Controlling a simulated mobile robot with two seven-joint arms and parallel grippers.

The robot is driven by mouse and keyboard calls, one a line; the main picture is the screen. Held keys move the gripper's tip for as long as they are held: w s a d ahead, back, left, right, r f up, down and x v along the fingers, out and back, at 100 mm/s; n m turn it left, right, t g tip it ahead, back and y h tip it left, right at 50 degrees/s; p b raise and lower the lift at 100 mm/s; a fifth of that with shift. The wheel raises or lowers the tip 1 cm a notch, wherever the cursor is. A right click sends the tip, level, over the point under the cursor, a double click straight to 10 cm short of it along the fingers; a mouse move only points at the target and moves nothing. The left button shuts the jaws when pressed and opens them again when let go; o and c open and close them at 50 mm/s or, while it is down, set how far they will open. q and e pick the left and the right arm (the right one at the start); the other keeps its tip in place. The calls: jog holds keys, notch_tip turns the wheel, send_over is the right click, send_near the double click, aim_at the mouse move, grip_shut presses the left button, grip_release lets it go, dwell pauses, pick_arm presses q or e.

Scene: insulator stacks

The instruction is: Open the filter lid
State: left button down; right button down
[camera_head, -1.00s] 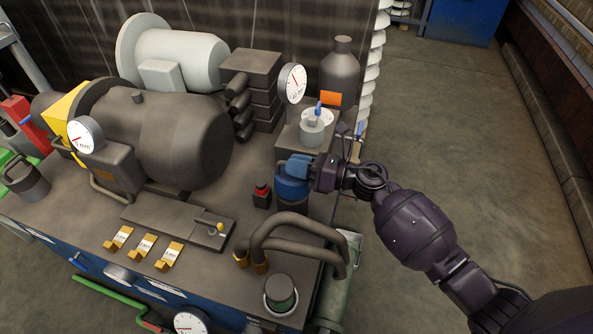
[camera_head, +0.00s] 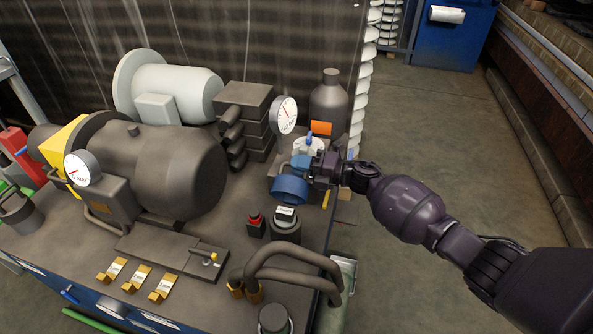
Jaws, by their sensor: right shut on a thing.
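The blue filter lid (camera_head: 289,190) hangs tilted in my right gripper (camera_head: 304,168), above and behind the filter body. My right gripper is shut on it, and its arm comes in from the right. The dark round filter body (camera_head: 287,230) stands uncovered on the machine top, with a pale labelled piece showing in its opening. The lid is apart from the body. The grip point on the lid is partly hidden by the fingers. My left gripper is not in view.
A dial gauge (camera_head: 286,115) and a grey bottle (camera_head: 328,105) stand behind the lid. A red-topped black block (camera_head: 255,221) sits left of the filter body. Bent pipes (camera_head: 300,262) rise in front. The floor on the right is clear.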

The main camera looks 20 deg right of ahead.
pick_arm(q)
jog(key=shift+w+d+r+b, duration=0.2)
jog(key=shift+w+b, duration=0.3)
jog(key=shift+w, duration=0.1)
pick_arm(e)
jog(key=w+m, duration=0.1)
jog(key=d+f+m, duration=0.1)
jog(key=w+f+m, duration=0.1)
jog(key=m, duration=0.1)
jog(key=shift+w+d, duration=0.3)
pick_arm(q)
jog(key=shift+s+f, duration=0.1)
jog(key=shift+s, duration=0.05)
pick_arm(e)
jog(key=shift+r, duration=0.1)
jog(key=c, duration=1.2)
grip_release()
jog(key=shift+c, duration=0.2)
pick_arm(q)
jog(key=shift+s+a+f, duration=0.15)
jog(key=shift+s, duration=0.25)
pick_arm(e)
jog(key=shift+o, duration=0.4)
jog(key=shift+s+d, duration=0.1)
